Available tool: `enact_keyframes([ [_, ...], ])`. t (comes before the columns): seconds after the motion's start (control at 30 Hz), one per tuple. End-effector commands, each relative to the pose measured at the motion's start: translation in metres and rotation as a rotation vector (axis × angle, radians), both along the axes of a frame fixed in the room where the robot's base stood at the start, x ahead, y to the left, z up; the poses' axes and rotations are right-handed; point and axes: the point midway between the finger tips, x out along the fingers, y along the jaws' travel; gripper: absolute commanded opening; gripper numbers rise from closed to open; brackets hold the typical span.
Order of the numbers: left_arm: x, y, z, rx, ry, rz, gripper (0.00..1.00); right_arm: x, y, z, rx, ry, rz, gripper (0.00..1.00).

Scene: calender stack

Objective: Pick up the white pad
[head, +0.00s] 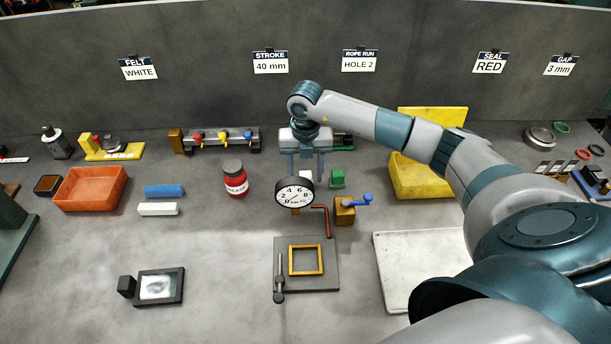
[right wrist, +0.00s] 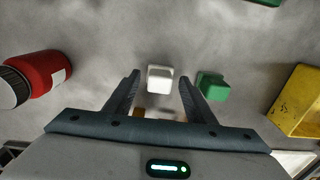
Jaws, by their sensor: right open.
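The white pad (right wrist: 160,78) is a small white block in the right wrist view. It lies between and just beyond the fingertips of my right gripper (right wrist: 160,84), with a gap on each side. In the head view, my right gripper (head: 306,174) points down with its fingers apart, above the bench behind the round dial gauge (head: 294,193). The pad shows only partly there, behind the gauge. A green block (right wrist: 212,87) stands just right of the right finger. My left gripper is not in view.
A red jar (head: 235,178) stands left of my right gripper. A brass block with a blue crank (head: 345,210) is at front right. A yellow bin (head: 415,180) lies further right. A longer white bar (head: 158,209) and blue bar (head: 164,191) lie left. The bench around the pad's far side is clear.

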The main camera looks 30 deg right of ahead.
Motion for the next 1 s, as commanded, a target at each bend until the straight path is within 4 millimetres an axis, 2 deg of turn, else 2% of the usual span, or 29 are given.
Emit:
enact_keyframes([
  [0.13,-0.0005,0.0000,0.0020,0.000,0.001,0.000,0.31,-0.0002,0.0001,-0.0054,-0.001,0.000,0.001,0.50],
  [0.53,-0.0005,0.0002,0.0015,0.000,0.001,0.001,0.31,0.0000,0.0000,-0.0053,-0.001,-0.001,0.001,0.50],
  [0.57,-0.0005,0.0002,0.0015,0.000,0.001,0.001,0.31,0.0000,0.0000,-0.0052,-0.001,0.000,0.001,0.45],
  [0.73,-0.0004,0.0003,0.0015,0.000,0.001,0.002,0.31,0.0000,0.0000,-0.0052,-0.001,0.000,0.001,0.06],
  [1.0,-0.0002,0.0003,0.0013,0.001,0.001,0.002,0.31,0.0001,0.0000,-0.0049,-0.001,-0.001,0.001,0.06],
])
